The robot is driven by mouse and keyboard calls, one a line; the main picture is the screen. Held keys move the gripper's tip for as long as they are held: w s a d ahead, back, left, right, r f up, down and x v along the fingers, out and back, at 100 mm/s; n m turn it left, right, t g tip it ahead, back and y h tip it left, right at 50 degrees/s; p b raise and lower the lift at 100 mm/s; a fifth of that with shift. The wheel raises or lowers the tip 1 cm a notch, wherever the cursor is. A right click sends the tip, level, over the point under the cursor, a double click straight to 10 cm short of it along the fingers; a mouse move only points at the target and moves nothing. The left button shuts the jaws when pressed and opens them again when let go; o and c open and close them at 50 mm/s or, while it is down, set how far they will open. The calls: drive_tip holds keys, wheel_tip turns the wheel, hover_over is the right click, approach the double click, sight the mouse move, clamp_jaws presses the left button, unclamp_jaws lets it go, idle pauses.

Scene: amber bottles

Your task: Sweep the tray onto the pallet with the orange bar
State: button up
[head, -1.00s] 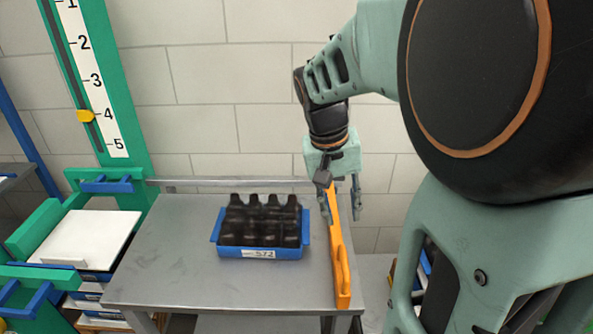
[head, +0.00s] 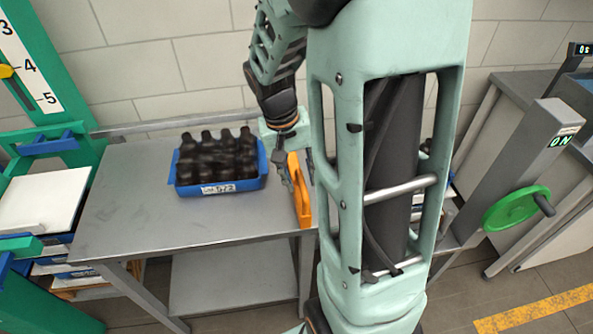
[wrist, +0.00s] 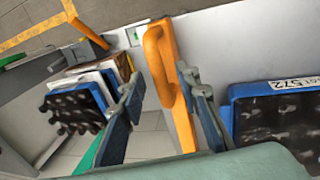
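The blue tray (head: 217,188) holds several dark bottles and bears a "572" label. It stands at the back of the grey table, and part of it shows at right in the wrist view (wrist: 232,92). The orange bar (head: 303,205) lies just right of the tray, apart from it, along the table's right side. My gripper (head: 298,172) is low over the bar. In the wrist view my gripper (wrist: 162,102) is open, with the bar (wrist: 180,120) passing between its fingers, closer to the right finger. I cannot tell whether either finger touches it.
A white board (head: 42,200) lies at left by the green lift frame (head: 45,85), perhaps the pallet. The grey table (head: 150,210) is clear left of the tray. A green handwheel (head: 515,208) stands at right. Another bottle tray (wrist: 75,110) shows in the wrist view.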

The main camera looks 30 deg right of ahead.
clamp_jaws()
idle(0.3)
